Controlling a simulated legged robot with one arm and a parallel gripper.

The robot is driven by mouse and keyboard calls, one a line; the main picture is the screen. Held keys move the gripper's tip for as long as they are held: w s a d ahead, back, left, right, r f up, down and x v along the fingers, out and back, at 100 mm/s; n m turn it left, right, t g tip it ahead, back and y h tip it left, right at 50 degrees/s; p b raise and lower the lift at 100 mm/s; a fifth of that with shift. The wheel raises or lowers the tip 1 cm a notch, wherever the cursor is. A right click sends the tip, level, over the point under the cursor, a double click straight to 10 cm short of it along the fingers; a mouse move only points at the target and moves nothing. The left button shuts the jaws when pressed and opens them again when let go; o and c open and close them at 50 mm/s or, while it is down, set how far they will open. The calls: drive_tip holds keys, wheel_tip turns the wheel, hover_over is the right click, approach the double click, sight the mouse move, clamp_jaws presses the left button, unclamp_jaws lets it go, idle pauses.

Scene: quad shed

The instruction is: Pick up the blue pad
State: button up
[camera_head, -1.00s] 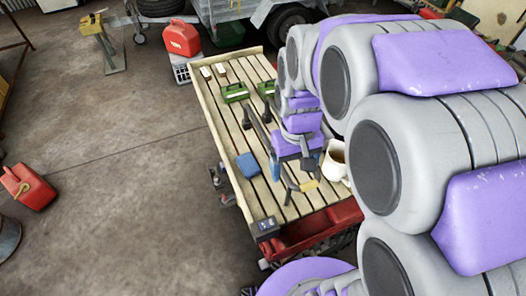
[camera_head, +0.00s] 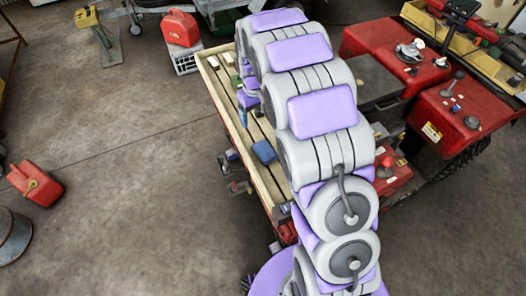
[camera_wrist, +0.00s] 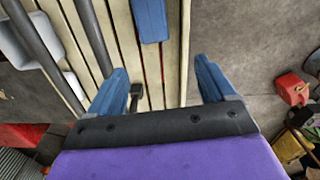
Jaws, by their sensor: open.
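The blue pad (camera_head: 264,151) lies on the slatted wooden bed (camera_head: 215,92) near its left edge, just left of my arm. In the wrist view the blue pad (camera_wrist: 150,20) is at the top middle, cut off by the frame edge. My gripper (camera_wrist: 160,82) is open and empty, its two blue fingers spread wide. The pad appears beyond the fingertips and between their lines, apart from both. In the head view my arm hides most of the gripper; a blue finger (camera_head: 243,116) shows at the arm's left side.
Dark long-handled tools (camera_wrist: 92,35) lie on the slats left of the pad in the wrist view. A red machine (camera_head: 455,115) stands right of my arm. A red can (camera_head: 180,27) stands beyond the bed, another red can (camera_head: 35,184) at left.

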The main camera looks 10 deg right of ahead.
wheel_tip(320, 180, down, 3)
hover_over(262, 146)
drive_tip(key=d, duration=0.1)
wheel_tip(262, 146, down, 6)
drive_tip(key=shift+s+d+f+b, duration=0.1)
drive_tip(key=shift+d+f+b, duration=0.05)
drive_tip(key=shift+b, duration=0.3)
drive_tip(key=a+f, duration=0.2)
drive_tip(key=f, duration=0.1)
drive_tip(key=shift+w+a, duration=0.15)
drive_tip(key=shift+w, duration=0.05)
drive_tip(key=f, duration=0.2)
drive_tip(key=d+f+b, duration=0.1)
drive_tip(key=f, duration=0.1)
drive_tip(key=shift+s+d+f, duration=0.15)
drive_tip(key=shift+d+f, duration=0.05)
drive_tip(key=shift+f, duration=0.05)
drive_tip(key=shift+a, duration=0.45)
drive_tip(key=c, duration=0.6)
drive_tip(key=shift+d, duration=0.25)
drive_tip(key=shift+c, duration=1)
